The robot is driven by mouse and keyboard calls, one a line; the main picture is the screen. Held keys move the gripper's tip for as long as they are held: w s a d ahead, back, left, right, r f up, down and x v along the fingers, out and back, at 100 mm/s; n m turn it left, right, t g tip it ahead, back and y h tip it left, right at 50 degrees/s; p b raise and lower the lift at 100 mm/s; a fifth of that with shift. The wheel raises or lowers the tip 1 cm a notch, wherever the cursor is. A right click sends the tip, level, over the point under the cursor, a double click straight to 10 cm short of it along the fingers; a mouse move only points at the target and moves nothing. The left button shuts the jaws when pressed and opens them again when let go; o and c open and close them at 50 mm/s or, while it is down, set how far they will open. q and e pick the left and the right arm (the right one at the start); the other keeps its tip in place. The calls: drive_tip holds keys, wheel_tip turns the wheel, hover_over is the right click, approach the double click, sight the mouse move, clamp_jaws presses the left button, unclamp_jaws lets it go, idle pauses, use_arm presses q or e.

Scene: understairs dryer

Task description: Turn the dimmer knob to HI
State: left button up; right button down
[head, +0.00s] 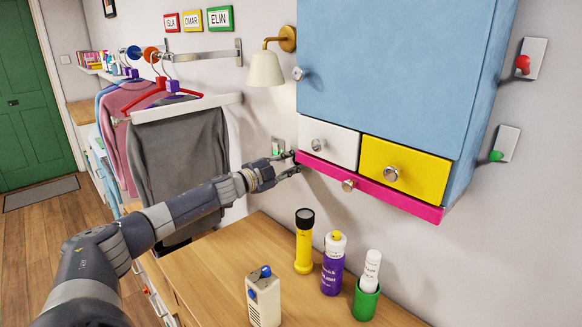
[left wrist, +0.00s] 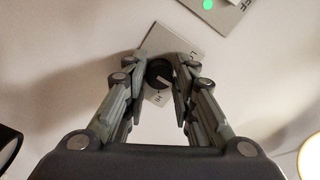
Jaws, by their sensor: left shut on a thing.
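The dimmer knob (left wrist: 158,72) is a dark round knob on a pale wall plate (left wrist: 185,44) in the left wrist view. The plate carries small lettering, one word by its right side and one just below the knob that looks like HI. Where the knob points cannot be made out. My left gripper (left wrist: 166,80) is shut on the knob, with a finger on either side of it. In the head view my left gripper (head: 287,164) is at the wall beside the drawers' left end, and it hides the knob there. My right gripper is in neither view.
A second plate with a green dot (left wrist: 208,5) sits close by. A torch (head: 304,243) and bottles stand on the wooden counter (head: 215,262) below.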

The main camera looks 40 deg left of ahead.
use_arm(q)
drive_tip(key=m+b, duration=0.4)
drive_tip(key=m, duration=0.7)
drive_tip(key=shift+m, duration=0.3)
idle(0.4)
drive_tip(key=o, duration=1.1)
drive_tip(key=shift+s+a, duration=0.15)
drive_tip(key=shift+s, duration=1.85)
drive_tip(key=shift+s+a, duration=0.15)
drive_tip(key=shift+s, duration=1.8)
drive_tip(key=shift+s+a, duration=0.15)
drive_tip(key=shift+s, duration=1.85)
